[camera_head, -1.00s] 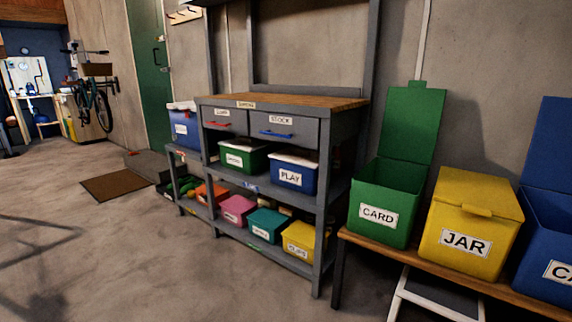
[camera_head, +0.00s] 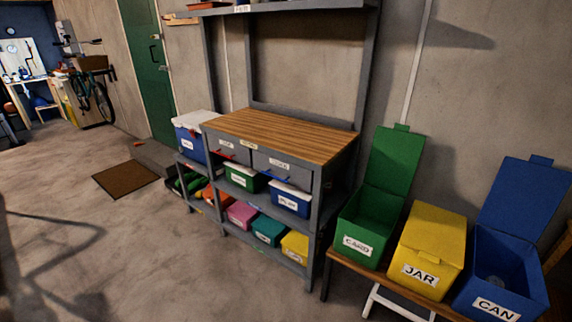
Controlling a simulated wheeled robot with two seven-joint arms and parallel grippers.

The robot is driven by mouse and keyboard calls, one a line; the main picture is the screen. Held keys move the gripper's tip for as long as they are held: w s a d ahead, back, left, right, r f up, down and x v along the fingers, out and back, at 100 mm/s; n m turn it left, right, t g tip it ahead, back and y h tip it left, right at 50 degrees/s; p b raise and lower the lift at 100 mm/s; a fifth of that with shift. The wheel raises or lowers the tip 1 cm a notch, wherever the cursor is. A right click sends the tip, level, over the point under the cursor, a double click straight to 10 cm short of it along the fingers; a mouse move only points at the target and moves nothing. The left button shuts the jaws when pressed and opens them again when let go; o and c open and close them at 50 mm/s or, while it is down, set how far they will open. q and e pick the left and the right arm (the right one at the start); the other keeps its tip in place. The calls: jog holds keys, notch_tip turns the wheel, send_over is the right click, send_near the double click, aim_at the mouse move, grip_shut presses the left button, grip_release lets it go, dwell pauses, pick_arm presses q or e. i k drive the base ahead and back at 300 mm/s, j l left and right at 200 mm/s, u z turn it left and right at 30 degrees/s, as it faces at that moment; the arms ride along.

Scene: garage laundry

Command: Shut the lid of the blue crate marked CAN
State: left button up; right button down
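The blue crate marked CAN (camera_head: 500,308) stands at the right end of the bench, at the right edge of the head view. Its blue lid (camera_head: 524,200) is open and tilted back towards the wall, with a small tab on its top edge. Something pale and round shows dimly inside the crate. Neither of my grippers is in view.
The yellow JAR crate (camera_head: 430,245), lid shut, stands left of the CAN crate. The green CARD crate (camera_head: 368,220), lid open, is further left. They stand on a wooden bench (camera_head: 350,262). A grey workbench (camera_head: 285,135) stands left of them.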

aim_at(523, 197)
jog(key=z, duration=0.95)
